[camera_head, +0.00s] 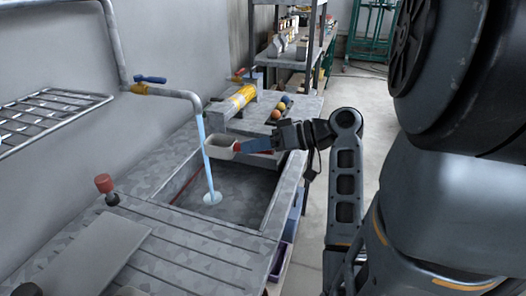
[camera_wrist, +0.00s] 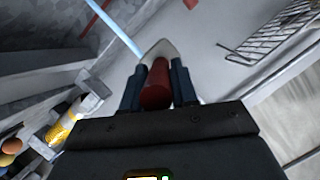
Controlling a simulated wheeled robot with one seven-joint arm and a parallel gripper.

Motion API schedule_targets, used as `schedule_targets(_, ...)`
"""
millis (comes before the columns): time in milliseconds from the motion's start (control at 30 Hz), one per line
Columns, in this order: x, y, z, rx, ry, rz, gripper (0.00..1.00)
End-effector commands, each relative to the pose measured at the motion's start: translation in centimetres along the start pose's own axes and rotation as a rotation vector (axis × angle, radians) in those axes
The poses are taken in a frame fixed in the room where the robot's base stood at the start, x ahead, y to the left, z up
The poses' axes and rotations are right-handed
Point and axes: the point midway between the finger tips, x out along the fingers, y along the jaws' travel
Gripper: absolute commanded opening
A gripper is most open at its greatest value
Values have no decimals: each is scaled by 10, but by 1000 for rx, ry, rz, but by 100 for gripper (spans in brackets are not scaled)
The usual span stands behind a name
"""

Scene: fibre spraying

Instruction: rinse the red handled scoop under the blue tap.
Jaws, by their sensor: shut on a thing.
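The red handled scoop shows a pale bowl (camera_head: 221,145) in the head view and a red handle (camera_wrist: 157,84) in the wrist view. My gripper (camera_head: 272,142) is shut on the handle and holds the scoop above the sink (camera_head: 245,196). The blue tap has a blue lever (camera_head: 150,79) on a grey pipe. A light blue stream (camera_head: 206,160) falls from its spout into the sink. The bowl is right at the stream in the head view; whether water enters it I cannot tell. The stream also shows beside the bowl in the wrist view (camera_wrist: 117,27).
A yellow cylinder (camera_head: 240,101) and several coloured balls (camera_head: 281,107) lie on the counter behind the sink. A wire rack (camera_head: 45,121) is on the left wall. A red-topped knob (camera_head: 104,184) stands left of the sink, near a grey board (camera_head: 90,250).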

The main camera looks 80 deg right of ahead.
Motion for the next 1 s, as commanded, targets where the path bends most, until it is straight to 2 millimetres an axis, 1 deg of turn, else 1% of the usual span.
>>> schedule_targets(600, 43, 27, -23, -2, -1, -2, 0)
schedule_targets(800, 52, 34, -28, -1, 0, 0, 0)
schedule_targets(1000, 56, 37, -31, -1, 0, 0, 0)
